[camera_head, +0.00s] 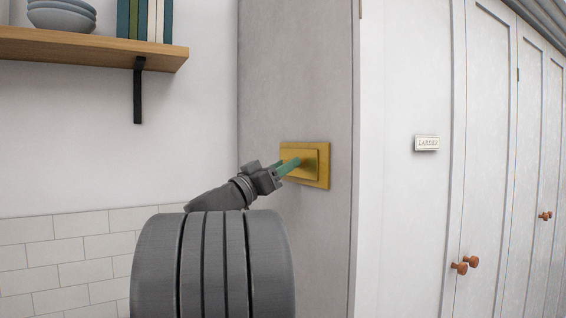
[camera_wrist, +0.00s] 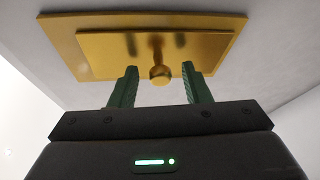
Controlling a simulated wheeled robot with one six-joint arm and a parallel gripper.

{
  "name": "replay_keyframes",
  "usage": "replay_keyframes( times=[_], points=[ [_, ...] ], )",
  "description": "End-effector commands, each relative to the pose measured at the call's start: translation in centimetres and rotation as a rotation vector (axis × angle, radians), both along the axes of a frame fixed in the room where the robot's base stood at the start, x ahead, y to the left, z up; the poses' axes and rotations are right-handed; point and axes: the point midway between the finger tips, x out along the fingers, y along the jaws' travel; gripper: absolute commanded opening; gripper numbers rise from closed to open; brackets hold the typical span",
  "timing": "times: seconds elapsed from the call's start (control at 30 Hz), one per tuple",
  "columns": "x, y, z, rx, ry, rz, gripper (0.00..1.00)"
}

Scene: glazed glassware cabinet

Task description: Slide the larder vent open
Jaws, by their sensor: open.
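The larder vent is a brass plate (camera_head: 323,165) on the grey side panel of the cabinet, with a smaller raised brass plate on it. In the wrist view the vent (camera_wrist: 70,40) fills the top, and a round brass knob (camera_wrist: 160,75) stands out from its middle. My gripper (camera_head: 296,162) is at the vent in the head view. In the wrist view its two green fingers (camera_wrist: 159,76) are open, one on each side of the knob, with a gap on both sides. In the head view the fingers and arm hide the knob.
A small sign reading LARDER (camera_head: 427,143) is on the pale cabinet front to the right. Cabinet doors with wooden knobs (camera_head: 459,268) stand further right. A wooden shelf (camera_head: 90,48) with bowls and books is at upper left, on a black bracket (camera_head: 138,90).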

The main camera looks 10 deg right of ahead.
Motion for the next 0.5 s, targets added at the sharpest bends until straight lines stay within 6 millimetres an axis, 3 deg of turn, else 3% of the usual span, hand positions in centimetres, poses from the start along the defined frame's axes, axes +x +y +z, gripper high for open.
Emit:
replay_keyframes(
  times=[0.27,0.5],
  points=[
    [0.07,-0.12,-0.01,0.0,0.0,0.0,0.43],
    [0.06,-0.09,0.0,0.0,0.0,0.0,0.0]
  ],
)
